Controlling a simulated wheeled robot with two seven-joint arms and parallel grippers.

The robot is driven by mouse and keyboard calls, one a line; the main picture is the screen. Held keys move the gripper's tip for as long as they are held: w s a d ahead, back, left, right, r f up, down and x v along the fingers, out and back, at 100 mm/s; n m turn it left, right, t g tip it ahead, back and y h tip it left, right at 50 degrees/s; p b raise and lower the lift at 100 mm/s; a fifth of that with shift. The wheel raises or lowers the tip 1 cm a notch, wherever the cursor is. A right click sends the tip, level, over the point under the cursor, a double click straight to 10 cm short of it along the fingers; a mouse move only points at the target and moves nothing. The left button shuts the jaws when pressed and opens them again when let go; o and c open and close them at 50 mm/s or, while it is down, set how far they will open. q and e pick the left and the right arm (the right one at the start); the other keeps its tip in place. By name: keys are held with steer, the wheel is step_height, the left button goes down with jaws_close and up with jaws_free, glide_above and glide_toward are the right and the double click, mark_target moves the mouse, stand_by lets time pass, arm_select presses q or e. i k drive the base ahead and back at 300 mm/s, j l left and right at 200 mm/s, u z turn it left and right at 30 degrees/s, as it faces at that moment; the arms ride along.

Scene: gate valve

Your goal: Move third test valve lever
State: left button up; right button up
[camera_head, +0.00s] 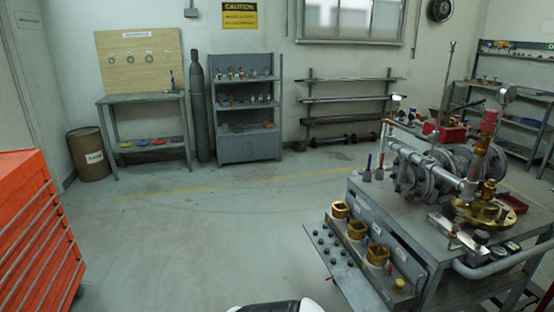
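The metal test bench (400,225) stands at the right with a grey valve and pipe assembly (420,170) on top. Several brass fittings (356,230) sit in a row along the bench's front. A sloping panel (335,262) with small dark knobs lies before them. I cannot tell which part is the third test valve lever. Neither of my grippers is in view.
A red tool cabinet (35,235) stands at the left. A brown drum (88,154), a table with a pegboard (145,97), a gas cylinder (198,105) and a grey shelf (248,145) line the back. The floor (200,225) between cabinet and bench is clear.

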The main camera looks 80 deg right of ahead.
mark_target(496, 195)
steer(key=z, duration=0.45)
steer(key=l+z, duration=0.1)
steer(key=z, duration=0.3)
steer(key=k+l+z, duration=0.1)
steer(key=z, duration=0.75)
steer(key=l+z, duration=0.15)
steer(key=z, duration=0.75)
steer(key=i+l+z, duration=0.1)
steer(key=l+z, duration=0.25)
steer(key=i+l+z, duration=0.1)
steer(key=l+z, duration=0.15)
steer(key=z, duration=0.15)
steer(key=i+l+z, duration=0.2)
steer(key=z, duration=0.15)
steer(key=i+l+z, duration=0.1)
steer(key=i+l, duration=0.45)
